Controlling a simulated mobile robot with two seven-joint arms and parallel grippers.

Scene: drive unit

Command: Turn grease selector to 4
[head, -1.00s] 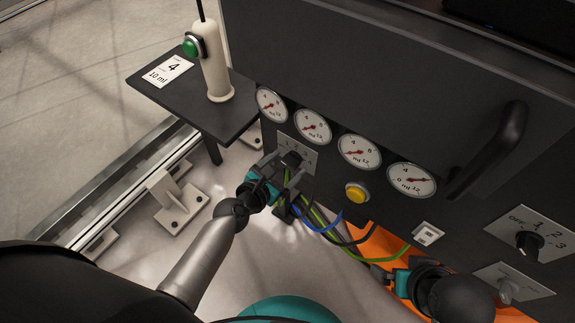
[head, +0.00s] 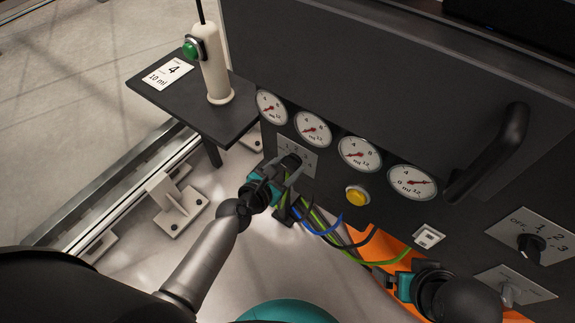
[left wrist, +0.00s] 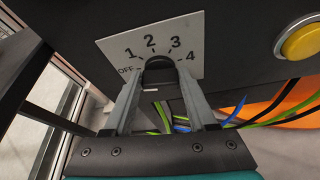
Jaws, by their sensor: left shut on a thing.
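The grease selector is a dark knob (left wrist: 158,72) on a pale plate (left wrist: 112,46) marked OFF, 1, 2, 3 and 4, low on the dark panel's left side. Its plate also shows in the head view (head: 309,162). My left gripper (head: 288,170) reaches it from below and is shut on the knob, with one finger on each side in the left wrist view (left wrist: 160,92). I cannot tell which number the knob points to. A card (head: 168,74) reading 4 and 10 ml lies on the side shelf. My right gripper (head: 388,278) is low at right, its fingers unclear.
Several round gauges (head: 357,154) line the panel above a yellow button (head: 357,196). Coloured cables (head: 322,226) hang just right of my left gripper. Another rotary switch (head: 530,243) is at far right. A pale post with a green button (head: 191,49) stands on the shelf (head: 225,117).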

